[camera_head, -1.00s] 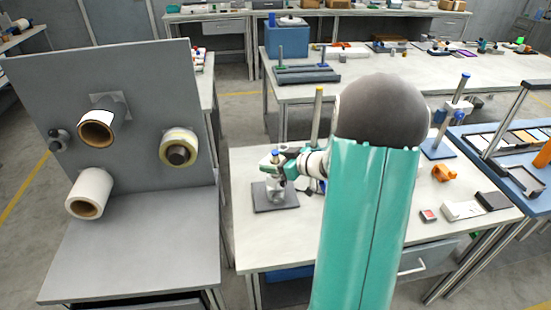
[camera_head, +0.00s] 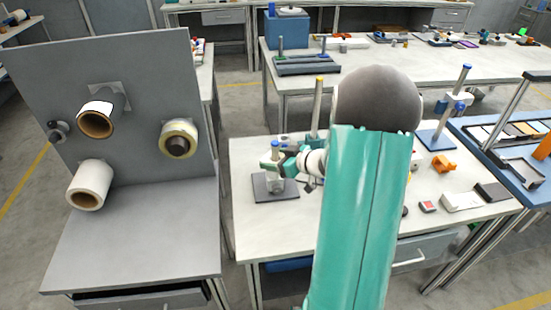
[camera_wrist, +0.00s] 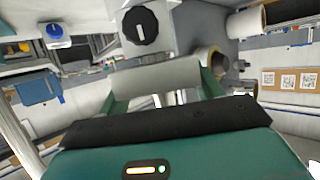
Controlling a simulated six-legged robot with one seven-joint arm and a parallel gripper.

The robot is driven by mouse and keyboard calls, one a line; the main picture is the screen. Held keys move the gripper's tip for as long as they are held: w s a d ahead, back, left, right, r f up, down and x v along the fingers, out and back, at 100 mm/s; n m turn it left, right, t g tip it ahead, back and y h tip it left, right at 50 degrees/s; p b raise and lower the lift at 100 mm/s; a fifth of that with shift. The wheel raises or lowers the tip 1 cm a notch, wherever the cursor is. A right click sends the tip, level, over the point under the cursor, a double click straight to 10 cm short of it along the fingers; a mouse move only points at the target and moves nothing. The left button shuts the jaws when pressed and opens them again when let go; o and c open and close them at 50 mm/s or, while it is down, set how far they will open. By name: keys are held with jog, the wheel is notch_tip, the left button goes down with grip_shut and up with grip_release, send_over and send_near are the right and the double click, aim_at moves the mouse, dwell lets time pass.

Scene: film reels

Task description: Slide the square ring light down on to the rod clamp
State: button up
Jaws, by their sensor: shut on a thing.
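My gripper (camera_head: 284,165) is at the post with the blue top (camera_head: 275,145), which stands upright on a dark square base plate (camera_head: 262,190) at the left of the near bench. In the wrist view my green fingers (camera_wrist: 155,88) are shut on a pale grey block, which I take for part of the square ring light (camera_wrist: 155,76). The light grey rod clamp (camera_head: 276,183) seems to show low on the post, just under my fingers. The fingers hide most of the ring light in the head view. I cannot tell whether light and clamp touch.
A yellow-topped rod (camera_head: 318,105) stands just behind my gripper. A grey panel with film rolls (camera_head: 97,122) rises at the left. An orange part (camera_head: 443,165) and small boxes (camera_head: 462,202) lie at the bench's right. The bench front left is clear.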

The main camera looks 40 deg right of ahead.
jog(key=shift+f, duration=0.5)
jog(key=o, duration=1.2)
jog(key=shift+c, duration=0.2)
jog(key=v, duration=1.3)
jog(key=shift+s, duration=0.35)
jog(key=shift+d+r, duration=0.15)
